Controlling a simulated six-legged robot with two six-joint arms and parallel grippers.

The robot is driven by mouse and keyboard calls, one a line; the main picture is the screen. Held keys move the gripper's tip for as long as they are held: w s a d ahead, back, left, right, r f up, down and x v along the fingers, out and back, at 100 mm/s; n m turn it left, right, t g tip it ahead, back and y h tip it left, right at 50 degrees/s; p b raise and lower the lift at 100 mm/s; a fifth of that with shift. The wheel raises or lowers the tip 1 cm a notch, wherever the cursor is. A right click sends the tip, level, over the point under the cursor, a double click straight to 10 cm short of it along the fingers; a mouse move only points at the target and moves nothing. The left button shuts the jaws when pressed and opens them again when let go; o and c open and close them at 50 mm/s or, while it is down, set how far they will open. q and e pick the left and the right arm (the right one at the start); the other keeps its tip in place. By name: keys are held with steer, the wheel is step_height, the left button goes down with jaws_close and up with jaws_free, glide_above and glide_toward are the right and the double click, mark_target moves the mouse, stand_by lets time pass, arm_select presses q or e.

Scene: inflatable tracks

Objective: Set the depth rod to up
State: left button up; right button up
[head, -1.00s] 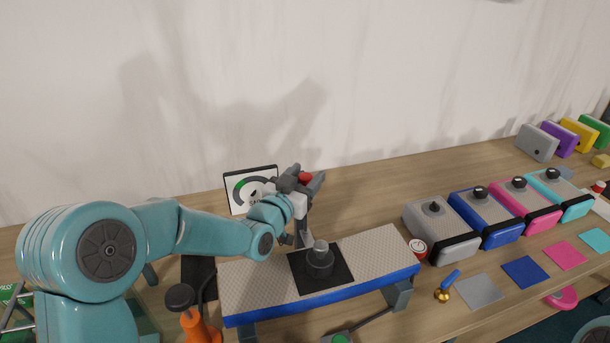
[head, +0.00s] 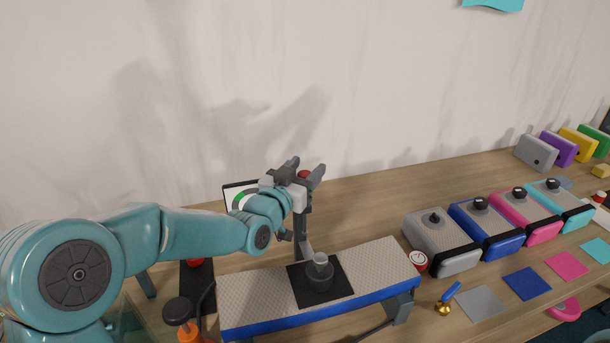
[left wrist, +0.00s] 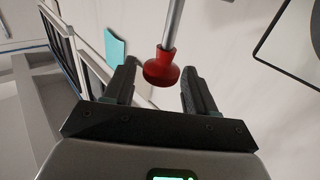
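A red knob (left wrist: 161,68) on a thin metal rod (left wrist: 174,22), apparently the depth rod, shows in the left wrist view. The knob sits between the two fingers of my left gripper (left wrist: 158,76), with gaps on both sides. In the head view my left gripper (head: 306,168) is open around the small red knob (head: 304,174), above a dark upright post (head: 300,225). My gripper and arm hide much of the rod there, and I cannot read its setting. My right gripper is not in view.
A padded bench (head: 378,268) with a black plate and dark cylinder (head: 319,274) stands below the gripper. A framed dial (head: 232,197) is partly hidden behind my left arm. Colored boxes (head: 485,218) line the right side. Bare table lies behind the bench.

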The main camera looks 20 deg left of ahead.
arm_select(q)
steer(key=shift+s, duration=0.15)
steer(key=shift+f, duration=0.15)
steer(key=shift+s+f, duration=0.1)
steer(key=s+a+b, duration=0.3)
steer(key=s+b, duration=0.3)
steer(key=s, duration=0.9)
steer(key=shift+s, duration=0.4)
steer(key=shift+r, duration=0.2)
